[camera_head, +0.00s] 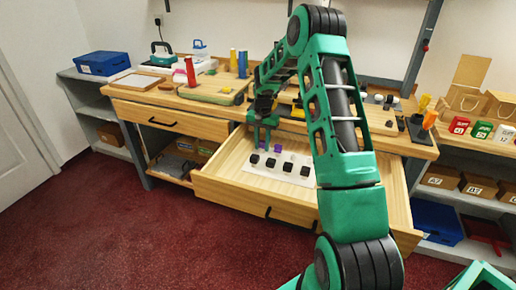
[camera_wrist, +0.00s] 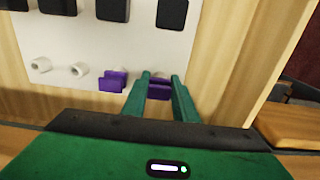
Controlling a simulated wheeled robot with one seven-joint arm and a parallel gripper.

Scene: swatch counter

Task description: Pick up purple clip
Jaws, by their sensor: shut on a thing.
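In the wrist view, a purple clip (camera_wrist: 159,90) sits between the two green fingers of my gripper (camera_wrist: 160,80), which is shut on it. A second purple clip (camera_wrist: 112,81) lies just left of the fingers, apart from them, on the white sheet (camera_wrist: 95,45). In the head view, my gripper (camera_head: 263,137) reaches down into the open drawer, with one purple clip (camera_head: 262,145) at its fingers. The other purple clip (camera_head: 278,149) shows to its right. The fingers partly hide the held clip, and I cannot tell whether it still touches the sheet.
Several black blocks (camera_head: 287,167) stand on the white sheet in the open wooden drawer (camera_head: 235,190). In the wrist view, white rings (camera_wrist: 79,69) lie left of the clips. The drawer wall (camera_wrist: 240,50) is close to the right of the fingers. The worktop (camera_head: 165,95) stands behind.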

